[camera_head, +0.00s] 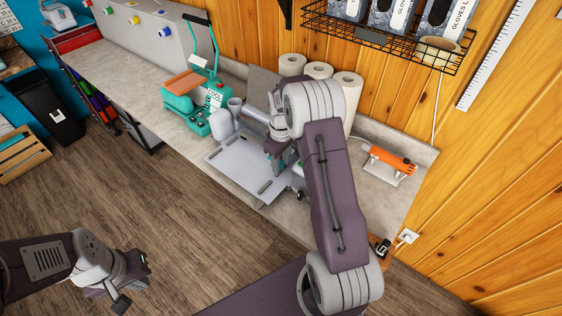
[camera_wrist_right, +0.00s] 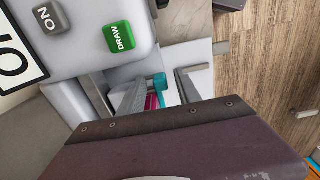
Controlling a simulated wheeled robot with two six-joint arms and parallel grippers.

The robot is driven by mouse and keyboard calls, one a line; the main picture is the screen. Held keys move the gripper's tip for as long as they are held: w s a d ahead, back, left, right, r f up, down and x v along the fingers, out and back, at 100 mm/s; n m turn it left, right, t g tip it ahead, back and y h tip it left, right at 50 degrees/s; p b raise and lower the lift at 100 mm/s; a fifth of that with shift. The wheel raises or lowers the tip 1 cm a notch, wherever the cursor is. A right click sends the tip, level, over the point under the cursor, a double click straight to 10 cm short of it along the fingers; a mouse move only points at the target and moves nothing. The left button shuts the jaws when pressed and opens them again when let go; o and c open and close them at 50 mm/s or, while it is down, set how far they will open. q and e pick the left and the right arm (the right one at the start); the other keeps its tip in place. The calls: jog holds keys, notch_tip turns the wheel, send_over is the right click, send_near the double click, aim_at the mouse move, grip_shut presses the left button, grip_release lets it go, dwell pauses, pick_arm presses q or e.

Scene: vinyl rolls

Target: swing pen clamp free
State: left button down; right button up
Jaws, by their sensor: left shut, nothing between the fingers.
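The teal pen clamp (camera_wrist_right: 159,84) shows in the right wrist view, with a magenta piece (camera_wrist_right: 152,102) beside it. They belong to a pale machine (camera_wrist_right: 85,30) with a grey ON button and a green DRAW button (camera_wrist_right: 119,37). My right gripper (camera_wrist_right: 160,92) is open, its grey fingers on either side of the clamp with a gap on the right. In the head view my right arm reaches over the machine's flat bed (camera_head: 240,166) and hides much of it, including the clamp. My left gripper (camera_head: 131,286) is shut and empty, low over the floor at bottom left.
A teal heat press (camera_head: 197,98) stands left of the machine on the grey bench. White rolls (camera_head: 345,92) stand behind my right arm. An orange tool (camera_head: 390,160) lies to the right. A wire rack (camera_head: 380,35) hangs on the wall above.

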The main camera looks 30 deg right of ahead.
jog(key=shift+w+a, duration=0.1)
grip_shut()
